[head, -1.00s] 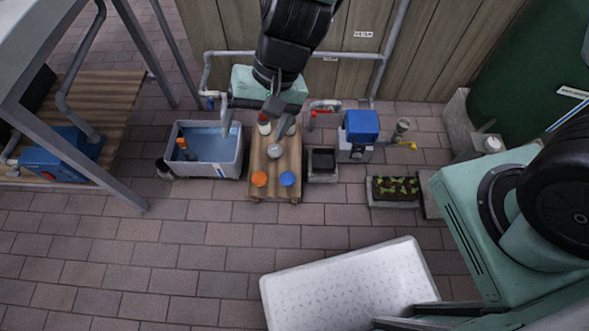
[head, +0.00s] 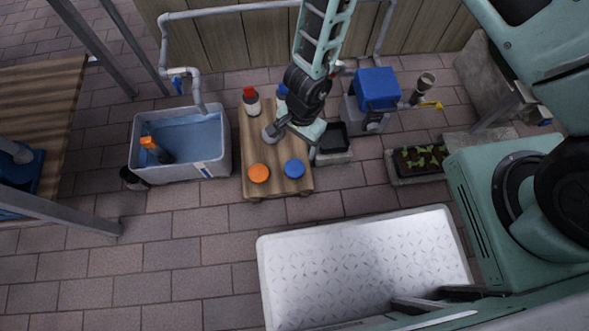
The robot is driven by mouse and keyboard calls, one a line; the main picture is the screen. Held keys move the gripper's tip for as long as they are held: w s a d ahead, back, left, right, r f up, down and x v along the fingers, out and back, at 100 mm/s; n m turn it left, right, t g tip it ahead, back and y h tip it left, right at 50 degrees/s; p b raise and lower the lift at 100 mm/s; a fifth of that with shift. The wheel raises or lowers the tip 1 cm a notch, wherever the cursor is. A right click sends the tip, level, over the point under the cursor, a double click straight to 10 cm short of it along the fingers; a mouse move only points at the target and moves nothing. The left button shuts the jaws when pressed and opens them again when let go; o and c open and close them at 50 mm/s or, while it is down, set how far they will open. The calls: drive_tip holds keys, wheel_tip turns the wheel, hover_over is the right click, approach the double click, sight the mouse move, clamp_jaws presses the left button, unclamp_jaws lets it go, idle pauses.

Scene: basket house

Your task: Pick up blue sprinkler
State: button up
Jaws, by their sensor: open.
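A low wooden table (head: 258,187) stands in the middle of the head view. A flat round blue piece (head: 294,169) lies at its near right corner, beside a like orange piece (head: 259,173). Another blue-topped thing (head: 282,91) stands at the table's far end, partly hidden by my arm. I cannot tell for sure which of the two blue things is the sprinkler. My gripper (head: 291,143) is open over the middle of the table, just behind the flat blue piece and apart from it. I see nothing held between its fingers.
A red-topped bottle (head: 251,101) stands at the table's far left. A grey water tub (head: 139,128) is to the left, a black tray (head: 335,139) and blue-topped pump (head: 376,90) to the right. A white platform (head: 360,265) lies in front.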

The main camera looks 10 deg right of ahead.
sight(295, 166)
drive_tip(key=f+b, duration=0.2)
drive_tip(key=f, duration=0.1)
drive_tip(key=f+b, duration=0.3)
drive_tip(key=s+a+f+b, duration=0.1)
drive_tip(key=f+b, duration=0.1)
drive_tip(key=f, duration=0.1)
drive_tip(key=shift+b, duration=0.3)
drive_tip(key=f+b, duration=0.2)
drive_tip(key=b, duration=0.1)
drive_tip(key=f+b, duration=0.2)
drive_tip(key=shift+s+d, duration=0.1)
drive_tip(key=shift+s, duration=0.15)
drive_tip(key=shift+f+b, duration=0.35)
drive_tip(key=shift+f, duration=0.25)
drive_tip(key=shift+r, duration=0.1)
drive_tip(key=shift+c, duration=0.2)
drive_tip(key=c, duration=1)
